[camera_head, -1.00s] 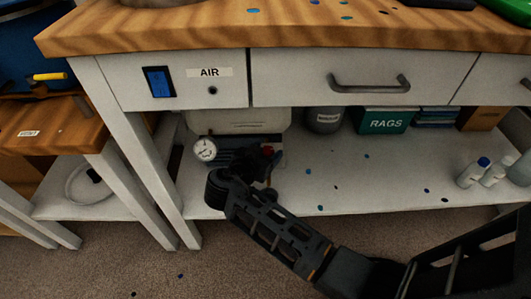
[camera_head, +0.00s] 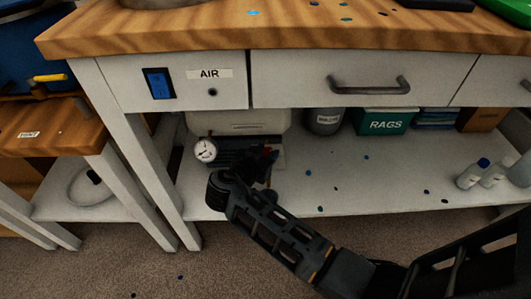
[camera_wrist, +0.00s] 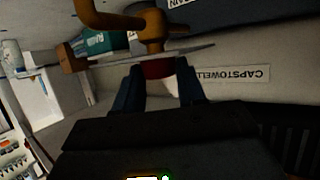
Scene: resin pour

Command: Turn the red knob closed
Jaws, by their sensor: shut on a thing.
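The red knob (camera_wrist: 157,68) sits on a brass fitting (camera_wrist: 150,30) in the wrist view. The two dark fingers of my gripper (camera_wrist: 157,80) stand on either side of the knob and are shut on it. In the head view my gripper (camera_head: 262,165) reaches in under the table, beside the white-faced gauge (camera_head: 205,151). Only a bit of the red knob (camera_head: 268,151) shows there; the rest is hidden behind the gripper. I cannot tell how far the knob is turned.
A drawer front (camera_head: 330,80) and the wooden tabletop (camera_head: 290,35) hang over my arm. The lower shelf (camera_head: 340,185) holds a green rags box (camera_head: 386,121), a grey jar (camera_head: 323,120) and white bottles (camera_head: 472,174). A table leg (camera_head: 140,170) stands to the left. The shelf's middle is mostly clear.

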